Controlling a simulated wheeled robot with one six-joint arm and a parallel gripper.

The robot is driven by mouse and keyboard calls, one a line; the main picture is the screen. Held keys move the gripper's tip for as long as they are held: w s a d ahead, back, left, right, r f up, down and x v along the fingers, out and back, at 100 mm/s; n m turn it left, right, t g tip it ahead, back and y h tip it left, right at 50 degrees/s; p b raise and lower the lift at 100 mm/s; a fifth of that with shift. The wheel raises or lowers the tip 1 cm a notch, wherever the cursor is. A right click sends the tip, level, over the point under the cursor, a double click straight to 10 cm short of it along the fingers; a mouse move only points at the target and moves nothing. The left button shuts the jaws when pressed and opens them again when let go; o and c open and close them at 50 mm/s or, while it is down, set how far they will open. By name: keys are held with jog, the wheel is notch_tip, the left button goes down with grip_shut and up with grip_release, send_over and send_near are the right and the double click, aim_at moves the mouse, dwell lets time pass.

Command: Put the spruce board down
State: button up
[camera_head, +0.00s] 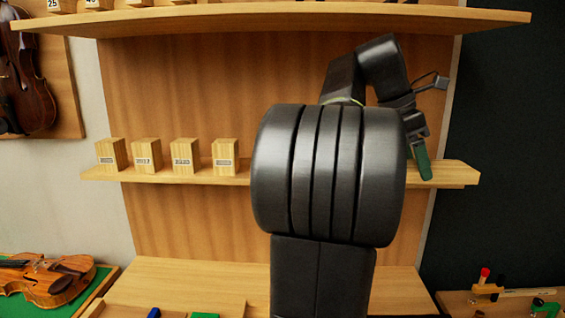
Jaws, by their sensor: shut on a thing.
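My gripper (422,160) is at the right end of the middle shelf, partly behind my own dark arm. A narrow green part points down at its end, in front of the shelf's right end in the picture. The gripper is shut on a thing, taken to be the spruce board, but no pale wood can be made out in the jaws. Whether the held thing touches the shelf cannot be told. Several pale wooden blocks with labels, one of them a block (184,155), stand upright in a row on the middle shelf (455,172) at the left.
My arm hides the shelf's middle. An upper shelf (280,20) runs above, with several blocks on it. A violin (48,280) lies on green at lower left, and another violin (27,80) hangs above it. Small tools, one with a red top (485,272), stand at lower right.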

jog(key=w+p, duration=0.2)
jog(key=w, duration=0.4)
jog(key=w+p, duration=0.2)
jog(key=w, duration=0.5)
jog(key=w+f+p, duration=0.1)
jog(key=w+p, duration=0.1)
jog(key=w, duration=0.4)
jog(key=shift+w+a+p, duration=0.3)
jog(key=shift+w, duration=0.05)
jog(key=shift+s+f, duration=0.2)
jog(key=shift+f, duration=0.6)
notch_tip(320, 180, down, 3)
jog(key=shift+f, duration=0.15)
jog(key=shift+w+f, duration=0.3)
jog(key=shift+f, duration=0.2)
jog(key=shift+f, duration=0.15)
jog(key=o, duration=1.1)
